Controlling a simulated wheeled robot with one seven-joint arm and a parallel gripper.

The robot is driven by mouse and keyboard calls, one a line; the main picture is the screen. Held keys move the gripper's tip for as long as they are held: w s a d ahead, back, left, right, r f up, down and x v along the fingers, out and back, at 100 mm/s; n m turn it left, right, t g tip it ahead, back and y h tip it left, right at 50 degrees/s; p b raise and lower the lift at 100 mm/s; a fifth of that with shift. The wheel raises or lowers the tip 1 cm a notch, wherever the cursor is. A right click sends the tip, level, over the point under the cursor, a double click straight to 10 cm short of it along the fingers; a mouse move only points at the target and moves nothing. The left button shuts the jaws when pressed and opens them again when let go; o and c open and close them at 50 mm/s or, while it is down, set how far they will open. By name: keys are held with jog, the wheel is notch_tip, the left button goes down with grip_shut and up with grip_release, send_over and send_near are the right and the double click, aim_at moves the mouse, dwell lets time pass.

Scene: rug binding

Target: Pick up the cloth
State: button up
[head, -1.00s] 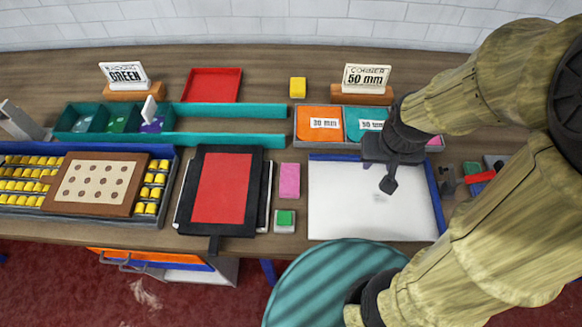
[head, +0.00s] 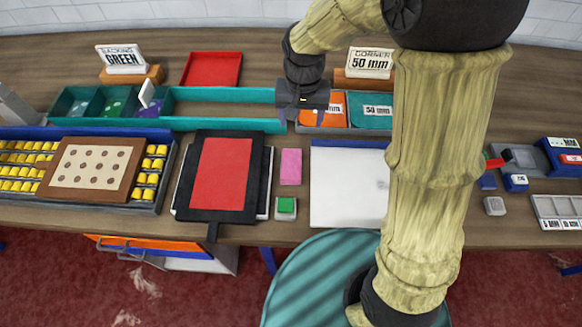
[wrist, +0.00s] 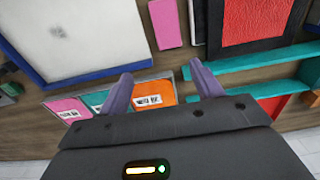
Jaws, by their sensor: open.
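My gripper (head: 311,117) is over the back of the bench, at the left end of the card tray. In the wrist view my gripper (wrist: 165,88) has its two fingers apart with nothing between them. The orange card (wrist: 154,93) shows beyond the gap. I cannot tell for sure which thing is the cloth. A flat pink piece (head: 291,167) lies on the bench in front of the gripper, left of a white board (head: 345,195); the pink piece (wrist: 166,24) also shows at the top of the wrist view.
A teal channel (head: 225,95) and red tray (head: 212,69) lie left of the gripper. A black frame with a red panel (head: 222,180) and a green button (head: 286,205) are nearer. A "50 mm" sign (head: 370,63) stands behind. My arm hides part of the white board.

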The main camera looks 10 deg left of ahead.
jog(key=a, duration=0.2)
jog(key=shift+a+f, duration=0.25)
jog(key=shift+a, duration=0.05)
jog(key=p, duration=0.2)
send_over(291, 160)
jog(key=f, duration=1.2)
jog(key=shift+w+a+f, duration=0.1)
jog(key=shift+w+f, duration=0.05)
jog(key=shift+w, duration=0.05)
jog(key=shift+s+f+p, duration=0.15)
jog(key=shift+f+p, duration=0.2)
jog(key=shift+f, duration=0.15)
jog(key=shift+f+p, duration=0.6)
jog(key=shift+f, duration=1.45)
jog(key=shift+s, duration=0.1)
